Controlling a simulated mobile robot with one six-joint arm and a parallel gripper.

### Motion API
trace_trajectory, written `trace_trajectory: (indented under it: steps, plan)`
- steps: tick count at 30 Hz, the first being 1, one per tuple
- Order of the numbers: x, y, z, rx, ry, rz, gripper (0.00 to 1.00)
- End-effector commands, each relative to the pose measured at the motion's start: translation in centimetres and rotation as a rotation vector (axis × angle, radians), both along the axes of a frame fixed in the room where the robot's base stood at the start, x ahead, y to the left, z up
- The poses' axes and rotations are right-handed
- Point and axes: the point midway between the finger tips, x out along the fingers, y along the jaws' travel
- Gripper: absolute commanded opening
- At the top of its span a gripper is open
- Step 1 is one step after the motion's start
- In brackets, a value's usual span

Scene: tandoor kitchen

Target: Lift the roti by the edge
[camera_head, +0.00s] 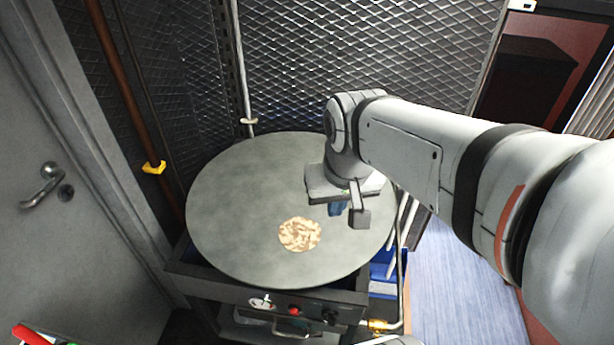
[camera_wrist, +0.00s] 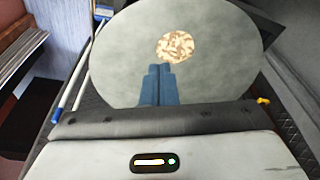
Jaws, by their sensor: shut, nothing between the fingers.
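The roti (camera_head: 299,234) is a small round flatbread with brown patches. It lies flat on the round grey griddle (camera_head: 240,200), toward the front in the head view. In the wrist view the roti (camera_wrist: 175,47) lies just beyond the fingertips on the griddle (camera_wrist: 115,55). My gripper (camera_head: 337,208) hangs over the right part of the griddle, to the right of the roti. Its blue fingers (camera_wrist: 160,68) are closed together and empty. They appear apart from the roti; their exact height above the griddle is hard to tell.
The griddle sits on a dark stand with a red knob (camera_head: 294,310) in front. A metal mesh wall (camera_head: 330,50) stands behind it. A grey door (camera_head: 60,190) is on the left. Blue flooring (camera_head: 455,285) lies open at the right.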

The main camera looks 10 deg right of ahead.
Motion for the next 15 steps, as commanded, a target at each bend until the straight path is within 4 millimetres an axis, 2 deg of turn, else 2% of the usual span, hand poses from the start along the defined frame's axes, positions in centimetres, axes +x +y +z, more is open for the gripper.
trace_trajectory:
  steps: [1,8,15]
  plan:
    - [1.5,-0.1,-0.4,0.005,0.032,-0.017,0.00]
    - [8.9,-1.2,-2.0,0.037,0.164,-0.114,0.00]
    - [16.4,-2.8,-6.2,0.066,0.302,-0.215,0.00]
